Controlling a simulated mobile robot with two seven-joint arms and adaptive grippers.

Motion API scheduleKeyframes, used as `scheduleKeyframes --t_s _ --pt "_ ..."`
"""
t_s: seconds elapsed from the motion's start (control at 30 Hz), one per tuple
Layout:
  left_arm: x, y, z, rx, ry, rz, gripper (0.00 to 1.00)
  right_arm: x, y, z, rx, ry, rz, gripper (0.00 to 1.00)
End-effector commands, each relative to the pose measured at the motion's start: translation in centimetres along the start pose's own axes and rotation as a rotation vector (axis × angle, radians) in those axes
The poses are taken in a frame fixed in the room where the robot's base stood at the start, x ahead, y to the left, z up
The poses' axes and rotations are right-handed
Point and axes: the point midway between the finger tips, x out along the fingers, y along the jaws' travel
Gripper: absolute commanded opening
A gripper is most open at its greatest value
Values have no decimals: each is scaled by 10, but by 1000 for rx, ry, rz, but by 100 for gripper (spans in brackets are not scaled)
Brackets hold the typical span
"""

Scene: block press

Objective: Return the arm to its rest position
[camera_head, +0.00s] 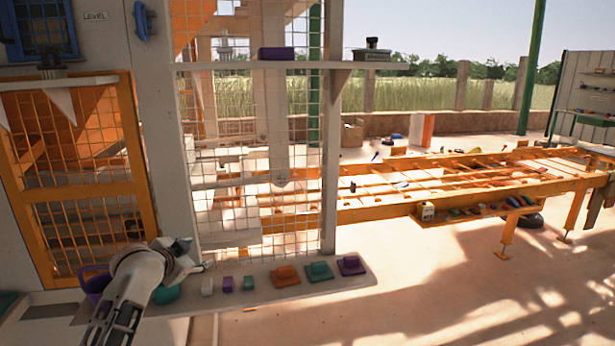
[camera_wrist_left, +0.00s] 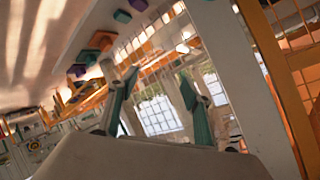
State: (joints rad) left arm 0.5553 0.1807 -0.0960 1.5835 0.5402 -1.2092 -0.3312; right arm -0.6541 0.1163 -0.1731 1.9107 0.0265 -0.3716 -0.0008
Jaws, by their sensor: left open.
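My left arm (camera_head: 140,285) comes in from the bottom left in the head view and reaches over the left part of a pale ledge. My left gripper (camera_head: 195,256) is at its end, near the white post of the press frame. In the left wrist view, its two teal-padded fingers (camera_wrist_left: 158,98) are spread apart with nothing between them. Behind them show mesh and the frame. My right arm and gripper are not in view.
The ledge (camera_head: 228,305) holds small blocks and larger pieces, including an orange piece (camera_head: 285,275), a teal piece (camera_head: 319,271) and a purple piece (camera_head: 351,265). A purple container (camera_head: 93,281) is partly hidden by my arm. An orange mesh door (camera_head: 139,165) stands at left.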

Motion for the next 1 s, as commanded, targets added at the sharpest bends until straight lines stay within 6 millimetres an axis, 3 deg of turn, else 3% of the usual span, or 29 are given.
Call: scheduleKeyframes --t_s 0.03,0.27,0.5,0.8,1.0 --pt "3 30 26 -23 -14 15 49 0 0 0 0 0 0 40" --pt "-10 141 122 -135 -48 46 49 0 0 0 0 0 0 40" --pt "-61 251 208 -251 -75 82 49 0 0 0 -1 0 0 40" --pt "-161 364 283 -396 -102 129 49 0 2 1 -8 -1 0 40" --pt "-211 402 303 -459 -110 149 49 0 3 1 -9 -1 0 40"
